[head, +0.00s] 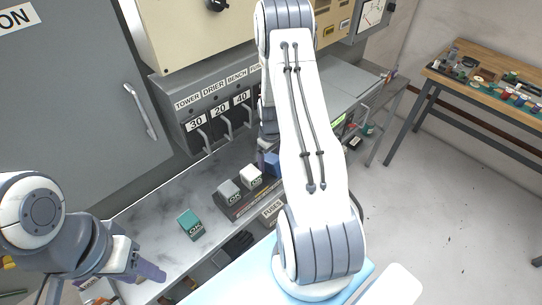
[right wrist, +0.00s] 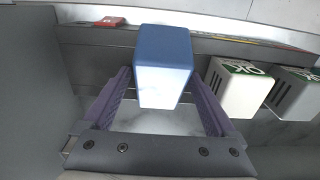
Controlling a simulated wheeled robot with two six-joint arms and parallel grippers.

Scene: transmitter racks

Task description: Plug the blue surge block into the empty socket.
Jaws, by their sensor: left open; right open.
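The blue surge block (head: 272,164) shows at the far end of the socket strip (head: 239,209) in the head view, partly hidden by my right arm. In the right wrist view the blue block (right wrist: 163,58) stands between the purple fingers of my right gripper (right wrist: 166,78), which is open around it. I cannot tell whether the fingers touch it or whether it sits in a socket. The empty socket is not clearly visible. My left gripper (head: 150,273) is open and empty at the lower left, away from the strip.
A grey block (head: 228,191) and a white block (head: 250,177) stand on the strip beside the blue one. A teal block (head: 190,225) lies on the marble counter (head: 165,210). Lever switches (head: 222,115) hang behind. A wooden workbench (head: 500,82) stands right.

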